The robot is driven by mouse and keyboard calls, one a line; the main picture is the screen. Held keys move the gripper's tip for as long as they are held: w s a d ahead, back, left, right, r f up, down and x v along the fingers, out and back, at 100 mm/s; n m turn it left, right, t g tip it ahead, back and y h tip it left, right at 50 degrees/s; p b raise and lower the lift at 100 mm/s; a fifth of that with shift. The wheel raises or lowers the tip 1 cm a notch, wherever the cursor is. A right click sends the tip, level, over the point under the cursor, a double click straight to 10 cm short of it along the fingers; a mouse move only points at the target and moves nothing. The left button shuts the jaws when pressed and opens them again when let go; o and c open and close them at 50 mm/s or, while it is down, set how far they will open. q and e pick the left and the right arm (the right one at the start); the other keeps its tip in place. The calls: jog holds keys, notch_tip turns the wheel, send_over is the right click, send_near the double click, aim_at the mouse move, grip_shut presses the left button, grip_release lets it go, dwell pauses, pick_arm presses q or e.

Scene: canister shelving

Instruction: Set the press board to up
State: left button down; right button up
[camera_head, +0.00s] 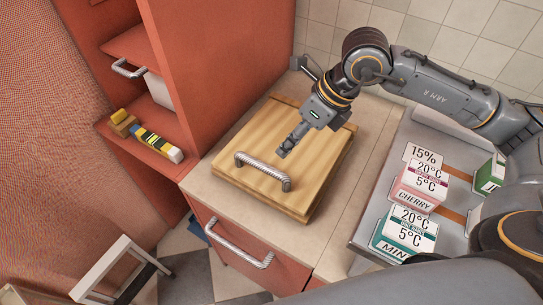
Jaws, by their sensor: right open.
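The press board (240,194) is a light wooden slab lying flat on the tiled counter, with a ribbed metal handle (262,171) along its near side. My right gripper (284,153) reaches down over the board from the upper right. Its fingertips are just behind the right part of the handle. It holds nothing that I can see. Whether it touches the board is hard to tell. What lies under the board is hidden. My left gripper is not in view.
A red shelf unit (222,60) stands left of the board, with small boxes (158,145) on a low shelf. A grey tray on the right holds a cherry box (418,187), a mint box (405,233) and a green box (490,174). A drawer handle (238,245) juts out below the counter.

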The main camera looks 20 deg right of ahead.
aim_at(268, 166)
jog(key=p+x, duration=0.1)
jog(key=x, duration=0.2)
jog(key=p+x, duration=0.1)
jog(key=x, duration=0.5)
jog(key=shift+w+a+f+p, duration=0.1)
jog(key=shift+w+f+p, duration=0.1)
jog(key=shift+w+p, duration=0.15)
jog(key=shift+a+f, duration=0.15)
jog(key=shift+f, duration=0.4)
grip_shut()
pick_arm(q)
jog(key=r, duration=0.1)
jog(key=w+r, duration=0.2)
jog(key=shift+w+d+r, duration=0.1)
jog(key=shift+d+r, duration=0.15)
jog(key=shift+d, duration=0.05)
